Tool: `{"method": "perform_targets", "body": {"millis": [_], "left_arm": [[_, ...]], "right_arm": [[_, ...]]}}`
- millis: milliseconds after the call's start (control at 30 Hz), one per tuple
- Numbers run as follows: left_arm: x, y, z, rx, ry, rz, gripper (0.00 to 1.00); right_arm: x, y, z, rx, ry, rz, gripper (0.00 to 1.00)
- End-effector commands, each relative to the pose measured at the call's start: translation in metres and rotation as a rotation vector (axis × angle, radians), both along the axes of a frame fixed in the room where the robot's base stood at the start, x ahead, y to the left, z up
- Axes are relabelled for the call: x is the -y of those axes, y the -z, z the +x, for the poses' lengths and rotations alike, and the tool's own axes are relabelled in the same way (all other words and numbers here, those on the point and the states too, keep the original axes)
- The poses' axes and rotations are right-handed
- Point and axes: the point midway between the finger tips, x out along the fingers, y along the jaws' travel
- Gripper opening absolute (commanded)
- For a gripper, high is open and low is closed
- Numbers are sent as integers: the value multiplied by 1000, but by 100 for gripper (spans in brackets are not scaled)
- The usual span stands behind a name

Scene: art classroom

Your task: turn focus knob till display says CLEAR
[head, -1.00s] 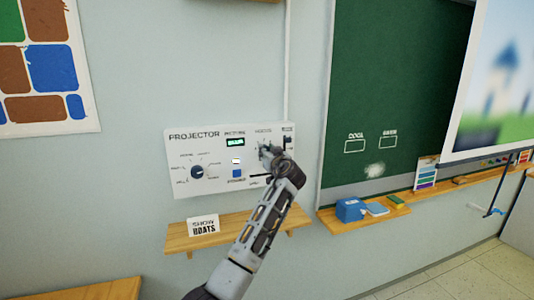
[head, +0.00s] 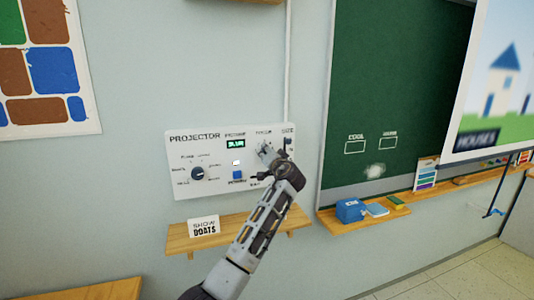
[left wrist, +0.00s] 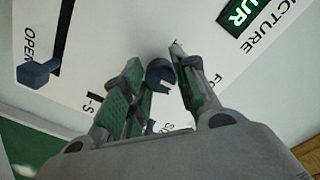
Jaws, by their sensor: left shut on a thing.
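The white projector panel (head: 214,188) is on the wall. Its small picture display (head: 235,144) has green letters that read BLUR; the end of the word, UR, shows in the left wrist view (left wrist: 243,14). My left gripper (head: 268,156) is at the panel's upper right, shut on the focus knob. The dark knob (left wrist: 159,73) shows between its fingers in the left wrist view; in the head view the gripper hides it. The projected picture (head: 508,75) at the right shows a soft-edged house with a blue roof and a blurry caption like HOUSES.
The panel also has a dark dial (head: 197,173), a blue button (head: 237,175) and a slider knob (left wrist: 35,74) near OPEN. A SHOW BOATS card (head: 204,226) stands on the wooden shelf (head: 235,232) below. A blue box (head: 350,209) sits on the chalkboard ledge.

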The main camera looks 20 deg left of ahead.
Motion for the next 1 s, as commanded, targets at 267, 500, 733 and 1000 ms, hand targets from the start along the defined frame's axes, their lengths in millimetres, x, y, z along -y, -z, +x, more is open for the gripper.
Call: {"method": "perform_targets", "body": {"millis": [267,500,733,1000], "left_arm": [[0,0,0,-39,1,56,5],[0,1,0,-42,1,61,5],[0,1,0,-41,1,60,38],[0,0,0,-41,1,59,51]], "right_arm": [[0,-3,0,0,0,0,41],[0,-3,0,0,0,0,41],[0,-3,0,0,0,0,41],[0,-3,0,0,0,0,41]]}}
